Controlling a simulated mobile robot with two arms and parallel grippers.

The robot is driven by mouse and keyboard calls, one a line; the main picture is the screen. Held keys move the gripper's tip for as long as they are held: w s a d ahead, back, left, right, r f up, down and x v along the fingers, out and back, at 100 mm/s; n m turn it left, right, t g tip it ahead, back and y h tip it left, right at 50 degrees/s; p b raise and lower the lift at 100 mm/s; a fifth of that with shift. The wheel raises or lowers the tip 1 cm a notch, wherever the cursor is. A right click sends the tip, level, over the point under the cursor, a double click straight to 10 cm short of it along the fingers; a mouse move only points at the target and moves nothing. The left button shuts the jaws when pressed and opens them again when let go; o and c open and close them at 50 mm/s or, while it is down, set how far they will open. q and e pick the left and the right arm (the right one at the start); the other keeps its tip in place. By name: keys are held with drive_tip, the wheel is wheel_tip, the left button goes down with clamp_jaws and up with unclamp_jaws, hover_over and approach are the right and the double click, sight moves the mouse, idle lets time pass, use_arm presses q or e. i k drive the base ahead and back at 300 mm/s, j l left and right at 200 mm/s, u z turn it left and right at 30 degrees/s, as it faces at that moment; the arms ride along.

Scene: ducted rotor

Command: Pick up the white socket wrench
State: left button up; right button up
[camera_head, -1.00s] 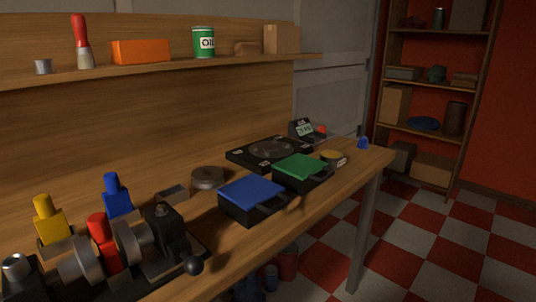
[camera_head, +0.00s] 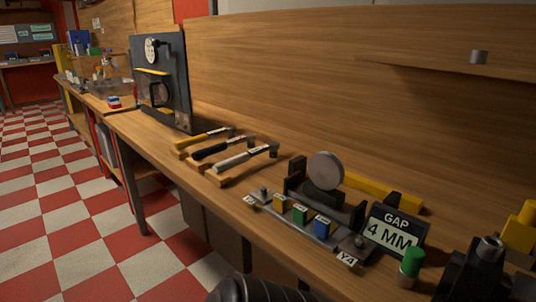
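Three long-handled tools with dark heads lie side by side on a wooden rack (camera_head: 217,179) on the bench. The nearest has a white handle and is the white socket wrench (camera_head: 236,160). Next to it lies a black-handled tool (camera_head: 215,149), and beyond that a yellow-handled tool (camera_head: 195,138). Their heads point to the right, toward the back board. The white wrench is in plain view with nothing holding it. Neither of my grippers shows. A dark ribbed part at the bottom edge looks like part of my own arm.
A dark upright panel (camera_head: 165,85) stands beyond the rack. Right of the rack are a fixture with a grey disc (camera_head: 325,170), coloured blocks on a strip (camera_head: 299,216), a "GAP 4 MM" sign (camera_head: 393,233) and a green-capped cylinder (camera_head: 411,262). Checkered floor lies open at left.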

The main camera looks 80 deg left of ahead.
sight(273, 146)
drive_tip(key=u, duration=2.75)
